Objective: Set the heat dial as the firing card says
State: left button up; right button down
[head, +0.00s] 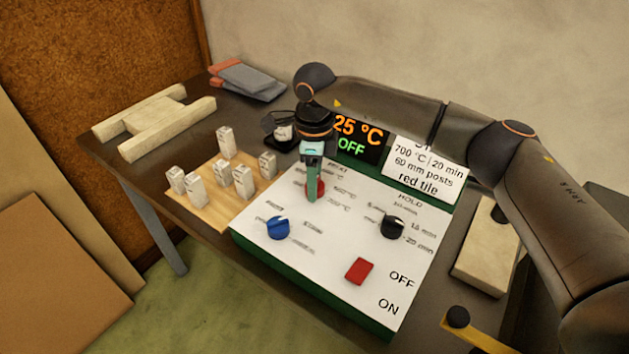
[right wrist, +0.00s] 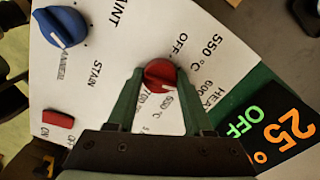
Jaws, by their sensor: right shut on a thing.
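The red heat dial (head: 320,187) is on the white panel (head: 340,245). In the right wrist view the dial (right wrist: 158,73) sits between the fingertips of my right gripper (head: 313,192), which is shut on it. A pale mark shows on the dial's lower right; I cannot tell exactly which temperature it points to. Printed values around it include OFF, 550 and 600; others are partly hidden by the fingers. The firing card (head: 425,167) reads 700 °C, 20 min, 60 mm posts, red tile; my arm hides its top. My left gripper is not in view.
The display (head: 358,138) reads 25 °C, OFF. The panel also bears a blue knob (head: 278,228), a black hold knob (head: 393,227) and a red switch (head: 359,271). Several pale posts stand on a wooden board (head: 215,211) to the left. A pale block (head: 484,255) lies right.

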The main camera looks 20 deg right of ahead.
jog(key=m, duration=0.4)
jog(key=shift+m, duration=0.4)
jog(key=m, duration=0.5)
jog(key=shift+d+r, duration=0.1)
jog(key=m, duration=0.5)
jog(key=shift+m, duration=2.9)
jog(key=shift+c, duration=1.5)
grip_release()
notch_tip(320, 180, up, 12)
jog(key=shift+r, duration=0.2)
